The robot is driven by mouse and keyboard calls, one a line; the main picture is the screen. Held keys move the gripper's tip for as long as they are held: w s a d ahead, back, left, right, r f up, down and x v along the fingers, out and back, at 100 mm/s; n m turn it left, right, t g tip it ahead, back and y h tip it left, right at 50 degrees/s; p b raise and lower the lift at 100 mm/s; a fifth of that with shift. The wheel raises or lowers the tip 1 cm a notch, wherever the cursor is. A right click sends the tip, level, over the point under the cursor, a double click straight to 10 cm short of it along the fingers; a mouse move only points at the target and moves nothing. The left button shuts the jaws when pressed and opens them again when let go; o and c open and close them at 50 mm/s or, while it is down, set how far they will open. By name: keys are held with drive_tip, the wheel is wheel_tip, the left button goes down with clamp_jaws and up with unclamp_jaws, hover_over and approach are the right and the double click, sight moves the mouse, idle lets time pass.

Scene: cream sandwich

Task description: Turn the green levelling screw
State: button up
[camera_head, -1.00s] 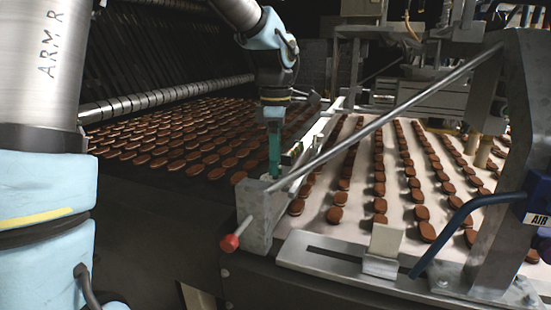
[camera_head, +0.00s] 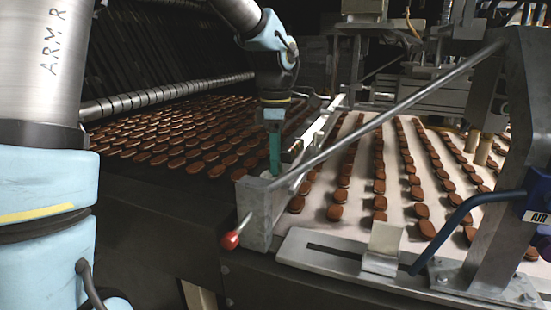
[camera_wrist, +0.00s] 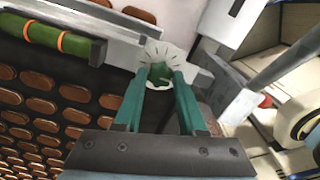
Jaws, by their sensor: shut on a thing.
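The green levelling screw (camera_wrist: 160,72) shows in the wrist view at the centre of a pale round dial (camera_wrist: 141,83) with dark marks around its rim. My gripper (camera_wrist: 163,82) has teal fingers, one on each side of the screw head, and is shut on it. In the head view my gripper (camera_head: 275,173) points down at the near end of the metal rail, above a grey block (camera_head: 257,213). The screw is hidden there behind the fingers and block.
Brown sandwich biscuits lie in rows on the dark belt (camera_head: 150,205) at left and the pale belt (camera_head: 405,220) at right. A green tube (camera_wrist: 40,35) runs beside the rail.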

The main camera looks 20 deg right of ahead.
drive_tip(key=shift+m, duration=0.3)
clamp_jaws()
drive_tip(key=m+p, duration=0.1)
drive_tip(key=m, duration=0.2)
drive_tip(key=shift+m, duration=0.3)
drive_tip(key=m+p, duration=0.1)
drive_tip(key=m, duration=0.4)
drive_tip(key=shift+r, duration=0.1)
drive_tip(key=m+p, duration=0.1)
drive_tip(key=m, duration=0.4)
drive_tip(key=m+p, duration=0.1)
drive_tip(key=m, duration=0.3)
drive_tip(key=shift+d+m+p, duration=0.1)
drive_tip(key=shift+m+p, duration=0.2)
drive_tip(key=shift+p, duration=0.1)
drive_tip(key=o, duration=1.1)
unclamp_jaws()
